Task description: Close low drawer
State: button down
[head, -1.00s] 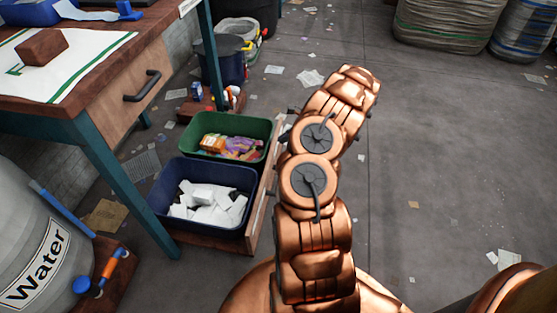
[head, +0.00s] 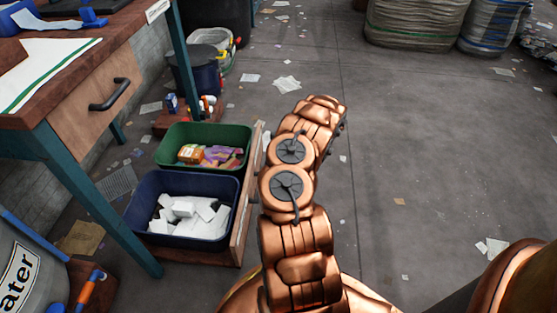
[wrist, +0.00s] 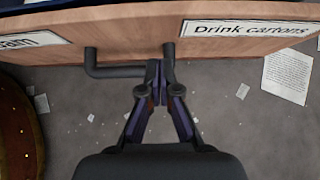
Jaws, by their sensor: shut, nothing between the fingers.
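The low drawer (head: 243,225) stands pulled out at floor level beside the work table. It holds a green bin (head: 172,132) with colourful cartons and a navy bin (head: 150,183) with white pieces. In the wrist view its wooden front (wrist: 125,30) spans the top, with a "Drink cartons" label (wrist: 250,29) and a partly hidden label at left. A dark bar handle (wrist: 115,71) sticks out from the front. My gripper (wrist: 157,66) is shut and empty, its fingertips at the handle's right part. I cannot tell whether they touch it. My arm hides the gripper in the head view.
The table (head: 52,98) has a closed upper drawer (head: 95,115) with a dark handle. A water barrel (head: 22,262) stands at lower left. Buckets (head: 195,72) stand behind the bins. Large sacks (head: 415,22) stand at the back. Open floor with scattered paper lies to the right.

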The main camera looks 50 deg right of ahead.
aim_at(253, 166)
jog(key=shift+w+a+f+b, duration=0.1)
jog(key=shift+w+a+b, duration=0.15)
jog(key=shift+w+a, duration=0.3)
jog(key=shift+w+a+f+b, duration=0.1)
jog(key=shift+w+a+b, duration=0.2)
jog(key=shift+w, duration=0.45)
jog(key=shift+w+a+f+b, duration=0.1)
jog(key=shift+w+a+b, duration=0.05)
jog(key=shift+w+a, duration=0.45)
jog(key=shift+w, duration=0.1)
